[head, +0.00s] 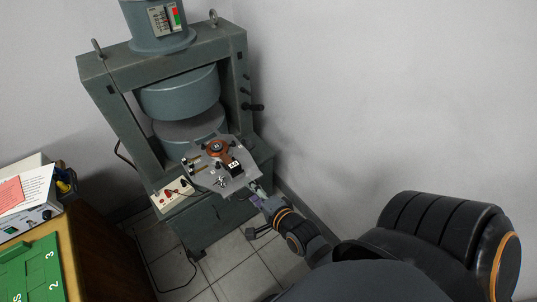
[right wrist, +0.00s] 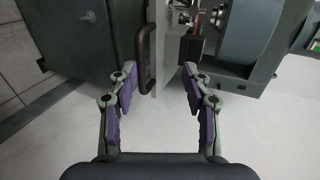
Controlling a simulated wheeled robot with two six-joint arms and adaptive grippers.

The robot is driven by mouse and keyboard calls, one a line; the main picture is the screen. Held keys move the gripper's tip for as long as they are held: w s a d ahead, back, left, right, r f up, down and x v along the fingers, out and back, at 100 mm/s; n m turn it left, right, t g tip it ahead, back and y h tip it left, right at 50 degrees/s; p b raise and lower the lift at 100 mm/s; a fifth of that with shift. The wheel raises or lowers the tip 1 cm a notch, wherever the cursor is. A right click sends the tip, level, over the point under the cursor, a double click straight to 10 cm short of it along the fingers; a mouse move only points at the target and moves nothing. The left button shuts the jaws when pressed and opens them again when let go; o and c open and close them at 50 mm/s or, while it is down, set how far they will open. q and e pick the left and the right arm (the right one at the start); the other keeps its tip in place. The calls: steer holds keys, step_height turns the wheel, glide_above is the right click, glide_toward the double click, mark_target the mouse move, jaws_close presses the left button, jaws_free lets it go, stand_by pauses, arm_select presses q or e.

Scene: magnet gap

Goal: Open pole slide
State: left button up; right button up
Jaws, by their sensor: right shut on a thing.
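The electromagnet (head: 180,92) has a grey-green frame with two round poles, one above the other, with a gap between them. A grey plate (head: 207,184) juts out at the front of the gap. It carries a copper-coloured round part (head: 218,149) and a black block (head: 235,169). My right gripper (head: 257,190) is at the plate's near right corner. In the right wrist view its fingers (right wrist: 158,78) are on either side of a dark handle (right wrist: 139,45). The gripper is shut on this handle, though the contact is hard to see. My left gripper is not in view.
A red-and-white switch box (head: 172,194) sits at the magnet's front left. A wooden desk (head: 95,262) at left holds a green board (head: 35,272) and an instrument (head: 28,205). Cables lie on the tiled floor (head: 222,262). A wall closes off the right.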

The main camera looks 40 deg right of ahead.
steer(key=p+v, duration=0.1)
steer(key=v, duration=0.9)
steer(key=shift+f, duration=0.35)
steer(key=shift+s, duration=0.15)
stand_by(0.4)
